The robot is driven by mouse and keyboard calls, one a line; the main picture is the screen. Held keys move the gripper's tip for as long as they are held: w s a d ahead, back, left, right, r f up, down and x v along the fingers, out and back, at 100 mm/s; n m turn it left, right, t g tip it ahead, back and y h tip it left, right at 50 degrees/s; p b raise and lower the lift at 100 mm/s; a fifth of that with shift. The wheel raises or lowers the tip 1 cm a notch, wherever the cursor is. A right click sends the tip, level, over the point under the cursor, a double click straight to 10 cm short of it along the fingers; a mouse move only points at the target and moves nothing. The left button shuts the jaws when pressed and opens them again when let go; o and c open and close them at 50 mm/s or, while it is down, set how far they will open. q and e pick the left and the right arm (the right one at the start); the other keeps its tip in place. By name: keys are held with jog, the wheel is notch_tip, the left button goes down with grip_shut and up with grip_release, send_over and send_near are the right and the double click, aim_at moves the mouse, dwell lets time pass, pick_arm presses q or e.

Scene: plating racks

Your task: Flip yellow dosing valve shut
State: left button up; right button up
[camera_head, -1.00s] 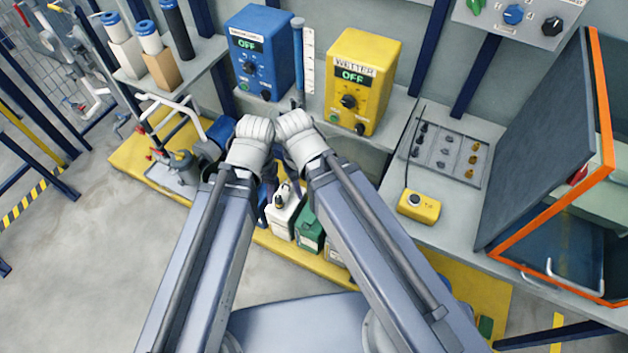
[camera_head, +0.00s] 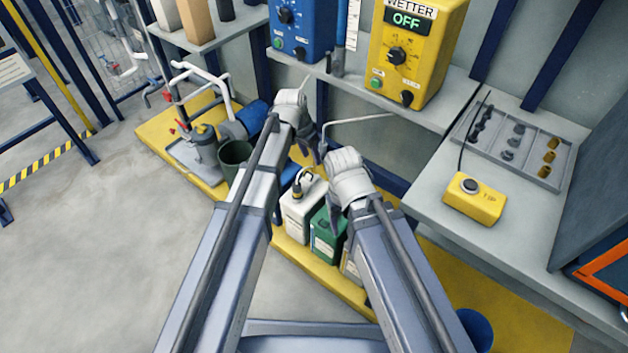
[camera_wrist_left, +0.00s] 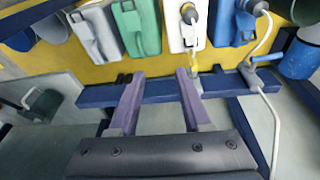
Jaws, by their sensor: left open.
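A small yellow part (camera_head: 204,129) sits on top of the grey fitting at the left of the head view; I cannot tell whether it is the dosing valve or how its lever stands. No yellow valve is clear in the left wrist view. My left gripper (camera_wrist_left: 157,75) is open and empty, with its two fingers apart over a blue rail (camera_wrist_left: 155,92). In the head view its fingers are mostly hidden by its wrist. My right gripper (camera_head: 334,212) points down near the canisters; its fingers are not clear.
A white canister (camera_head: 303,212) and a green canister (camera_head: 325,238) stand on the yellow platform below my arms. The yellow WETTER box (camera_head: 425,70) reads OFF.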

pick_arm(q)
jog(key=m+t+h+b, duration=0.1)
jog(key=b, duration=0.7)
send_near(314, 165)
jog(key=f, duration=0.1)
jog(key=shift+w+d+f+m, duration=0.2)
jog(key=shift+w+m, duration=0.1)
jog(key=shift+w, duration=0.25)
pick_arm(e)
notch_tip(314, 165, down, 11)
pick_arm(q)
jog(key=b+x, duration=0.7)
jog(key=x, duration=0.1)
pick_arm(e)
notch_tip(314, 165, down, 7)
pick_arm(q)
jog(key=shift+r, duration=0.1)
grip_shut()
